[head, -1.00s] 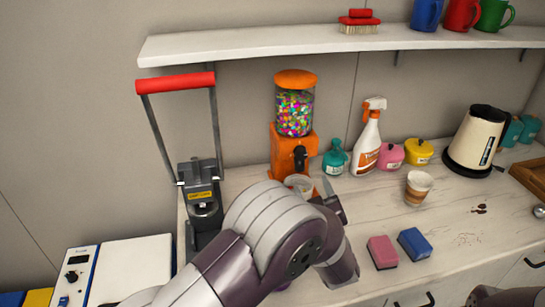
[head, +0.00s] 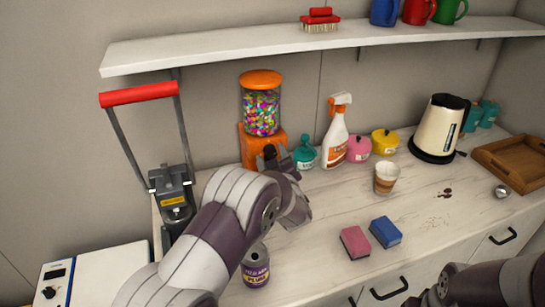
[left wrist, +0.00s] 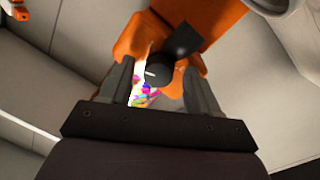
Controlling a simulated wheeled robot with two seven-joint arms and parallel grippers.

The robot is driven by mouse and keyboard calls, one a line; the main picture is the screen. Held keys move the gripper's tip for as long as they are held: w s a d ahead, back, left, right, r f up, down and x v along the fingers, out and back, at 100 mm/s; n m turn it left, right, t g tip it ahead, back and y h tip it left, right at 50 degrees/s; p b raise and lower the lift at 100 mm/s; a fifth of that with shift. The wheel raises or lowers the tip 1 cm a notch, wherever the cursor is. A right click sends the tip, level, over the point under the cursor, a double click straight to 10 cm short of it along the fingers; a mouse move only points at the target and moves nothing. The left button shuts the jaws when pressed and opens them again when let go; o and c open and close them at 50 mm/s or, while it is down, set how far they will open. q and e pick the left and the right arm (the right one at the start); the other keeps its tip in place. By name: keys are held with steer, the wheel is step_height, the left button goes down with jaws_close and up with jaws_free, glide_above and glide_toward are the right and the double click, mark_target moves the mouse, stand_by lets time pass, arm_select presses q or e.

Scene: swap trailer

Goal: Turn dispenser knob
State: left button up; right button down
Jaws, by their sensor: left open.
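The orange dispenser (head: 249,150) stands on the counter against the wall. Its clear globe (head: 262,113) is full of coloured candy. My left gripper (head: 273,158) is at the front of the dispenser, and its hand and arm hide the lower front. In the left wrist view the dispenser (left wrist: 215,18) appears upside down. Its dark round knob (left wrist: 158,73) with a white mark lies between the two fingers of my open left gripper (left wrist: 159,82). I cannot tell whether the fingers touch it. My right gripper is out of view; part of my right arm shows at bottom right.
A press with a red handle (head: 139,94) is on the left. A shelf (head: 200,52) runs above.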

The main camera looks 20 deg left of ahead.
arm_select(q)
steer(key=c, duration=1)
steer(key=shift+c, duration=0.2)
steer(key=shift+r+m, duration=0.1)
steer(key=shift+m, duration=0.2)
steer(key=m+p, duration=0.3)
steer(key=m, duration=0.1)
steer(key=shift+d+r+g, duration=0.1)
steer(key=shift+r+g, duration=0.05)
steer(key=shift+g, duration=0.15)
steer(key=m+p, duration=0.2)
steer(key=m, duration=0.1)
steer(key=shift+m+p, duration=0.4)
steer(key=shift+m, duration=0.3)
steer(key=o, duration=1)
